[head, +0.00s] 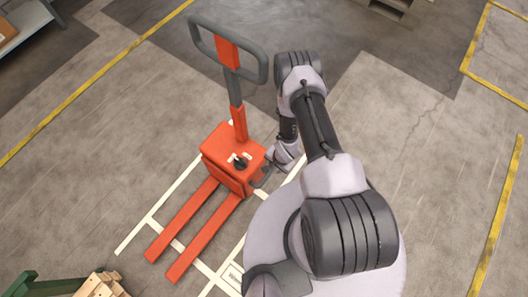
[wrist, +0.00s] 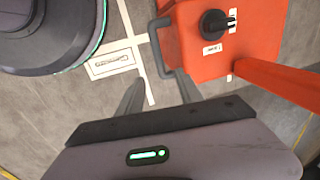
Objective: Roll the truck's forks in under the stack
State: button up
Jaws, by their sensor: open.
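The red pallet truck (head: 228,150) stands on the floor left of my arm, its two forks (head: 190,232) pointing to the lower left. Its tall grey loop handle (head: 228,48) stands upright at the back. In the wrist view the truck's red body (wrist: 240,35) shows a black knob and a grey side grab bar (wrist: 154,45). My gripper (wrist: 160,76) is open, its fingertips on either side of the grab bar's lower corner in the picture; contact cannot be told. Light wood (head: 102,284) at the lower left edge may be part of the stack; most is cut off.
White floor lines (head: 150,222) run around the forks, with a printed label (wrist: 110,64) on the floor. A green frame (head: 45,287) stands at the lower left edge. Yellow lines (head: 85,90) mark the floor. Floor left of the truck is clear.

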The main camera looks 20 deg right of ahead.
aim_at(268, 175)
jog(key=f+b, duration=0.2)
jog(key=f, duration=0.3)
jog(key=w+a+f+b, duration=0.1)
jog(key=f+b, duration=0.2)
jog(key=f, duration=0.2)
jog(key=f+b, duration=0.2)
jog(key=f, duration=0.3)
jog(key=shift+w+a+f+b, duration=0.15)
jog(key=shift+w+a+b, duration=0.05)
jog(key=shift+a+b, duration=0.2)
jog(key=shift+w+f, duration=0.15)
jog(key=shift+f, duration=0.2)
jog(key=shift+c, duration=0.4)
grip_shut()
